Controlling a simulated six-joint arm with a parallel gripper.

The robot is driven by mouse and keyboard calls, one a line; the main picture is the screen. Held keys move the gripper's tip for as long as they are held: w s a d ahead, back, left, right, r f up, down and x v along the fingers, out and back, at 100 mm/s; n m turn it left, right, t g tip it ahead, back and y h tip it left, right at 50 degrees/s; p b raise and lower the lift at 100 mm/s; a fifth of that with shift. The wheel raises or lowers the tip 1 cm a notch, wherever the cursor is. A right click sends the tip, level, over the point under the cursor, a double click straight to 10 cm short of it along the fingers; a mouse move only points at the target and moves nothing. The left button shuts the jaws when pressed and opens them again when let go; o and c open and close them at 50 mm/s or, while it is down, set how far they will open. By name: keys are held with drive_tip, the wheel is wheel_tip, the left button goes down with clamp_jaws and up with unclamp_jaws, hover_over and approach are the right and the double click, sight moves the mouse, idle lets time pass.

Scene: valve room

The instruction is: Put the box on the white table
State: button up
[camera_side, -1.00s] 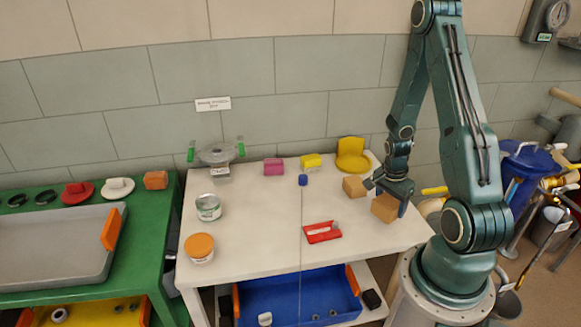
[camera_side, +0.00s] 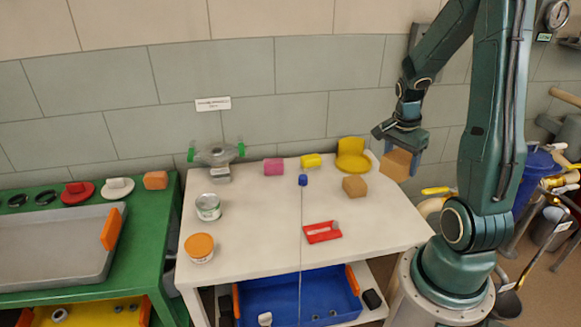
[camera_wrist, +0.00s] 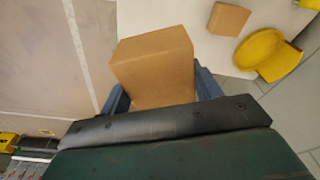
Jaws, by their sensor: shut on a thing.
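My gripper (camera_side: 402,150) is shut on a brown cardboard box (camera_side: 397,164) and holds it in the air above the right end of the white table (camera_side: 255,235). In the wrist view the held box (camera_wrist: 155,62) sits between my two blue fingers (camera_wrist: 160,95). A second, smaller brown box (camera_side: 354,186) stands on the white table, left of and below the held one. It also shows in the wrist view (camera_wrist: 229,18).
On the white table are a yellow seat-shaped thing (camera_side: 352,155), pink (camera_side: 273,166) and yellow (camera_side: 311,160) blocks, a small blue block (camera_side: 303,180), a red item (camera_side: 322,232), two cans and a valve (camera_side: 219,155). The table's front right is clear. A green table (camera_side: 150,240) adjoins on the left.

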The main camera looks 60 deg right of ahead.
drive_tip(key=shift+r, duration=0.9)
drive_tip(key=w+a+f+t+y, duration=0.1)
drive_tip(key=w+a+f+y, duration=0.25)
drive_tip(key=w, duration=0.45)
wheel_tip(320, 180, up, 4)
drive_tip(key=m+t+y, duration=0.5)
drive_tip(key=t+y, duration=0.5)
drive_tip(key=t, duration=0.1)
hover_over(271, 236)
drive_tip(key=shift+h, duration=0.25)
wheel_tip(271, 236, down, 17)
drive_tip(key=shift+d+r, duration=0.1)
drive_tip(key=shift+r, duration=0.1)
drive_tip(key=shift+f, duration=0.1)
drive_tip(key=shift+f, duration=1.8)
